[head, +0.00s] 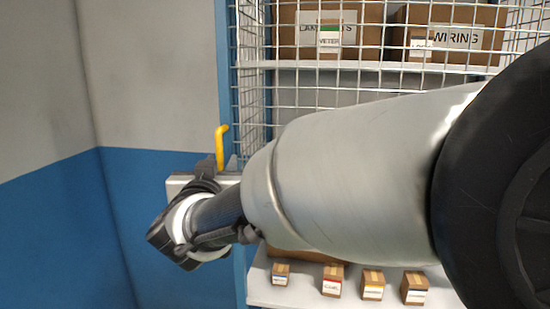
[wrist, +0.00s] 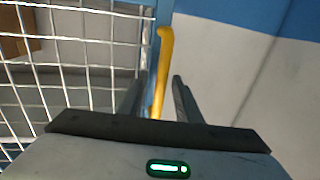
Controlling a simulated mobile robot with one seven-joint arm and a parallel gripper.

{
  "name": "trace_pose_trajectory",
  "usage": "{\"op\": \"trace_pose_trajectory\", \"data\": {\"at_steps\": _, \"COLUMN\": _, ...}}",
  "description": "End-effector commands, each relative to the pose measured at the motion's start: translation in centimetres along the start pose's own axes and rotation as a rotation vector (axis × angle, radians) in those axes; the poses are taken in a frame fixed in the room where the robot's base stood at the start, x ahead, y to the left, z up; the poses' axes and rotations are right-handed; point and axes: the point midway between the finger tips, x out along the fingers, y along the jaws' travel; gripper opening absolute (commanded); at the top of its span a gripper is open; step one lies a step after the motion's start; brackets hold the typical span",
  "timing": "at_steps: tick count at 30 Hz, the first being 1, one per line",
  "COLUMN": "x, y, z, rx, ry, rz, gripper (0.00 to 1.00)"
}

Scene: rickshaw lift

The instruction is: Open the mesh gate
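The mesh gate (head: 250,98) is a pale wire grid in front of shelves, and it looks closed. A yellow handle (head: 221,147) stands upright at its left edge, beside the blue post (head: 225,60). In the wrist view the handle (wrist: 162,75) rises between the two fingers of my gripper (wrist: 158,88), with the mesh (wrist: 85,60) on the left. The fingers are apart, with visible room on the handle's right side; I cannot tell whether the left finger touches it. In the head view my gripper (head: 206,168) is just below the handle's top, partly hidden by my wrist.
Behind the mesh, shelves hold cardboard boxes, one labelled WIRING (head: 455,38). Several small boxes (head: 332,282) sit on the lower shelf (head: 262,290). A grey and blue wall (head: 60,210) is on the left. My arm hides much of the gate's middle.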

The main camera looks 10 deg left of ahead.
Motion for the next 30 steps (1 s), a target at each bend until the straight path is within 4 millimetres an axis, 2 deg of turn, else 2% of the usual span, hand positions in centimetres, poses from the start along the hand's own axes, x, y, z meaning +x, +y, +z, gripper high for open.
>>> {"op": "trace_pose_trajectory", "data": {"at_steps": 10, "x": -0.13, "y": -0.12, "z": 0.00, "rx": 0.000, "ry": 0.000, "rz": -0.001, "gripper": 0.31}}
{"op": "trace_pose_trajectory", "data": {"at_steps": 16, "x": -0.11, "y": -0.11, "z": 0.00, "rx": 0.000, "ry": 0.000, "rz": -0.001, "gripper": 0.00}}
{"op": "trace_pose_trajectory", "data": {"at_steps": 25, "x": 0.00, "y": -0.04, "z": 0.00, "rx": 0.000, "ry": 0.000, "rz": 0.000, "gripper": 0.00}}
{"op": "trace_pose_trajectory", "data": {"at_steps": 30, "x": 0.78, "y": 0.51, "z": 0.05, "rx": -0.001, "ry": 0.000, "rz": 0.001, "gripper": 0.00}}
